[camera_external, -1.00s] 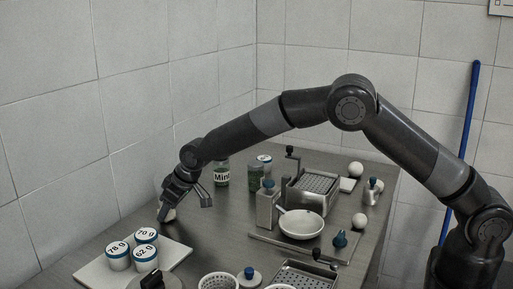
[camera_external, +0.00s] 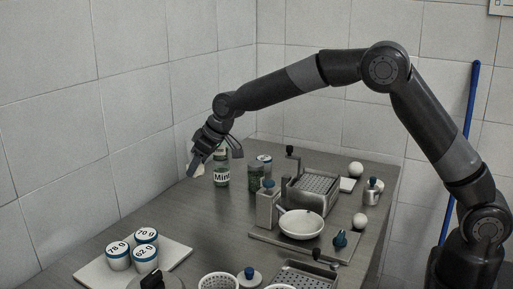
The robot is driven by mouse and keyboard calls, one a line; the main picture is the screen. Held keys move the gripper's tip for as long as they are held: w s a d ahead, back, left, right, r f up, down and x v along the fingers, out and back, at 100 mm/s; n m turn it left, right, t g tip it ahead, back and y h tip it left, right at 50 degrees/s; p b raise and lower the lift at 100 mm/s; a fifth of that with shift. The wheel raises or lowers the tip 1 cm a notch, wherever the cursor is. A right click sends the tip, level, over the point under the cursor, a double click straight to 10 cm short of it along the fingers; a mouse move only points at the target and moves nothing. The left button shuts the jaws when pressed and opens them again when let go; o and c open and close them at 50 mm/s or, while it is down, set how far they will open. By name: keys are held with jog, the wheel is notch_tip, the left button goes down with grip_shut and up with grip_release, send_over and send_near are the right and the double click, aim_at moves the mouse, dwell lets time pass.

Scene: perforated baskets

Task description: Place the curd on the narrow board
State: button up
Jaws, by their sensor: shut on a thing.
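My gripper (camera_external: 202,163) is at the far left side of the table, raised near the wall and tilted downward. It is shut on a small whitish lump, apparently the curd (camera_external: 198,170), mostly hidden behind the fingers. A thin, long board (camera_external: 268,243) lies at the centre right, with a white pan (camera_external: 301,224) and a blue-topped item (camera_external: 340,238) on it; it looks like the narrow board. My gripper is well to the left of and behind this board. A wider pale board (camera_external: 98,272) at the front left bears several blue-rimmed labelled pots (camera_external: 146,256).
A labelled green jar (camera_external: 222,174) stands just right of my gripper. A white perforated cup (camera_external: 218,282) is at the front. The table's left middle is clear.

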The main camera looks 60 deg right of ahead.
jog(key=shift+s+d+r, duration=0.2)
jog(key=shift+d+r, duration=0.05)
jog(key=shift+d, duration=0.35)
jog(key=s+d, duration=0.2)
jog(key=d, duration=0.3)
jog(key=s+d+r+m+h, duration=0.1)
jog(key=s+d, duration=0.2)
jog(key=d, duration=0.2)
jog(key=s+d+r+m, duration=0.1)
jog(key=s+d, duration=0.1)
jog(key=d, duration=0.3)
jog(key=shift+s+d+h, duration=0.15)
jog(key=shift+h, duration=0.15)
jog(key=s+d+m+h, duration=0.2)
jog(key=s+d+m, duration=0.2)
jog(key=s+d, duration=1.5)
jog(key=s+d+m, duration=0.3)
jog(key=s, duration=1.2)
jog(key=shift+g+h, duration=0.4)
jog(key=shift+h, duration=0.1)
jog(key=w+a+f, duration=0.2)
jog(key=w, duration=0.1)
jog(key=w+a+f, duration=0.2)
jog(key=w+f, duration=0.1)
jog(key=w+a+f, duration=0.1)
jog(key=w+f, duration=0.1)
jog(key=w, duration=0.2)
jog(key=shift+a+f, duration=0.3)
jog(key=shift+a, duration=0.1)
jog(key=shift+f, duration=2)
